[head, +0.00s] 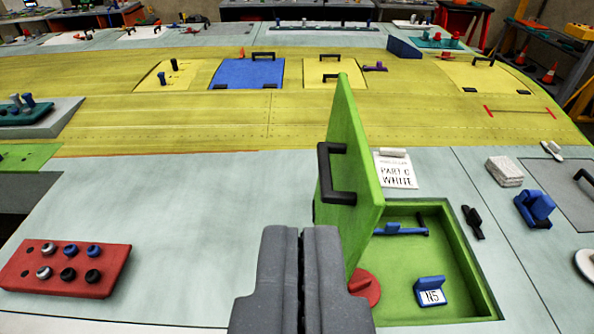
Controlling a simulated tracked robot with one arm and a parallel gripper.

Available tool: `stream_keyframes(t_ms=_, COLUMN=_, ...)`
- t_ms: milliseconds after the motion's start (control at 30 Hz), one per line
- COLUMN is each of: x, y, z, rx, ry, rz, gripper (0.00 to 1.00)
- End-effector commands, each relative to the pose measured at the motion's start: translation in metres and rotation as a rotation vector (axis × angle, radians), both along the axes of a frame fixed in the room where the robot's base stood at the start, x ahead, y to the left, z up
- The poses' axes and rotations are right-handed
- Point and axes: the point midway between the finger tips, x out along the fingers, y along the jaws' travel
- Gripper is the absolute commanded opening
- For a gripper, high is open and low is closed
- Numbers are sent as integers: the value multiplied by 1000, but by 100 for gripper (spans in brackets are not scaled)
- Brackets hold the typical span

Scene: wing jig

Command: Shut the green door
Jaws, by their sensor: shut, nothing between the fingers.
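The green door (355,165) stands open, upright and tilted slightly, at the left edge of a green recess (455,270) in the pale panel. A black handle (326,172) is on the door's left face. Inside the recess are a blue-and-black tool (400,229) and a blue block with a label reading N5 (430,291). A red round piece (366,286) shows at the recess's left side, partly hidden. My gripper (300,232) is shut and empty, in front of the door's lower left. It hides part of the door's lower edge; I cannot tell whether it touches the door.
A red block with several knobs (66,270) lies at left. A white card (397,171) reading PART C WHITE lies behind the recess. A black clip (472,222), white stack (505,171) and blue holder (535,207) are at right.

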Motion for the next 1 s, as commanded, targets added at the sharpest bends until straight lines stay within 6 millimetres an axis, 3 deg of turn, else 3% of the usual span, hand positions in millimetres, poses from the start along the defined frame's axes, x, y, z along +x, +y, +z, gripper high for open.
stream_keyframes(t_ms=133, x=7, y=2, z=-6, rx=-28, ry=25, rz=-9, gripper=0)
stream_keyframes(t_ms=233, x=26, y=6, z=-24, rx=-109, ry=89, rz=-33, gripper=0)
stream_keyframes(t_ms=500, x=92, y=20, z=-104, rx=-547, ry=372, rz=-172, gripper=0)
stream_keyframes(t_ms=600, x=110, y=29, z=-126, rx=-735, ry=445, rz=-227, gripper=0)
stream_keyframes(t_ms=800, x=139, y=59, z=-151, rx=-1101, ry=507, rz=-328, gripper=0)
stream_keyframes(t_ms=1000, x=154, y=96, z=-159, rx=-1347, ry=478, rz=-388, gripper=0)
